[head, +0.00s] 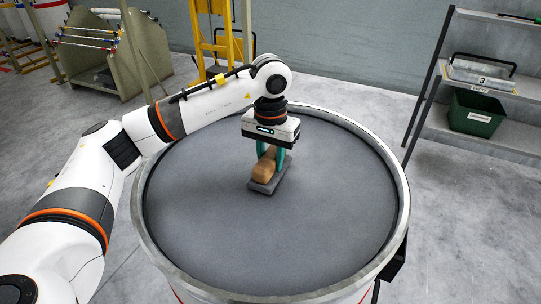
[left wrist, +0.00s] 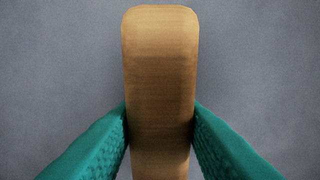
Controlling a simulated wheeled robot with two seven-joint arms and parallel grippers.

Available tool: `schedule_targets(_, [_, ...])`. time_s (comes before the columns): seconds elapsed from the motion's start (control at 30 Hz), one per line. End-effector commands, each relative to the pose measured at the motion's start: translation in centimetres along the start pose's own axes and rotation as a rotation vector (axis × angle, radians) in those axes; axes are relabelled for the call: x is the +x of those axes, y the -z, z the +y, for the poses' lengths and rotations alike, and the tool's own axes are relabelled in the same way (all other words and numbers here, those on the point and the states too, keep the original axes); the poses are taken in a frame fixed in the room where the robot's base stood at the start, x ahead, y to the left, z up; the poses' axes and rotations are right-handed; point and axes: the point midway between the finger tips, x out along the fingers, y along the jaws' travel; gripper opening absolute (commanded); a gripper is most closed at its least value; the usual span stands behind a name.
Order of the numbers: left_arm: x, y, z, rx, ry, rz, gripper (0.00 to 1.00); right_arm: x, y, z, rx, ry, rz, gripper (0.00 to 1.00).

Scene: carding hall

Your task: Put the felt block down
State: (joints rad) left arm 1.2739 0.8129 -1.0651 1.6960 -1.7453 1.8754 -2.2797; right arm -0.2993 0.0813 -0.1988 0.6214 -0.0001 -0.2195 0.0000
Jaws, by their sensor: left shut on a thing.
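The felt block shows in the head view as a tan wooden back (head: 265,168) on a dark grey pad (head: 263,187). My left gripper (head: 270,160), with teal fingers, is shut on the wooden part from above. The block is at or just above the grey top of a round drum (head: 200,220); I cannot tell whether it touches. In the left wrist view the wooden back (left wrist: 160,85) stands between both teal fingers (left wrist: 160,130), which press its sides. The grey pad is hidden there. My right gripper is not in view.
The drum has a raised pale metal rim (head: 399,185) all round, and its grey top is otherwise bare. A shelf rack (head: 480,140) with a green bin (head: 474,113) stands at the right. A rod rack (head: 110,60) and a yellow frame (head: 222,30) stand behind.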

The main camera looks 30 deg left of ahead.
Motion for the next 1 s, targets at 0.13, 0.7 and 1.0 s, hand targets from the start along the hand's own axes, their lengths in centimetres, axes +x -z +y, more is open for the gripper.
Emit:
schedule_targets(0.13, [0.3,0.0,0.0,0.0,0.0,0.0,0.37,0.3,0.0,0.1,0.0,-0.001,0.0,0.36])
schedule_targets(0.7, [-1.3,-0.1,-0.1,0.001,0.0,-0.004,0.54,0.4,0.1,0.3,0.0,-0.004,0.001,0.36])
schedule_targets(1.0, [-8.1,-0.1,0.0,-0.001,-0.001,-0.006,0.54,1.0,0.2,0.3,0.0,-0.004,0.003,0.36])
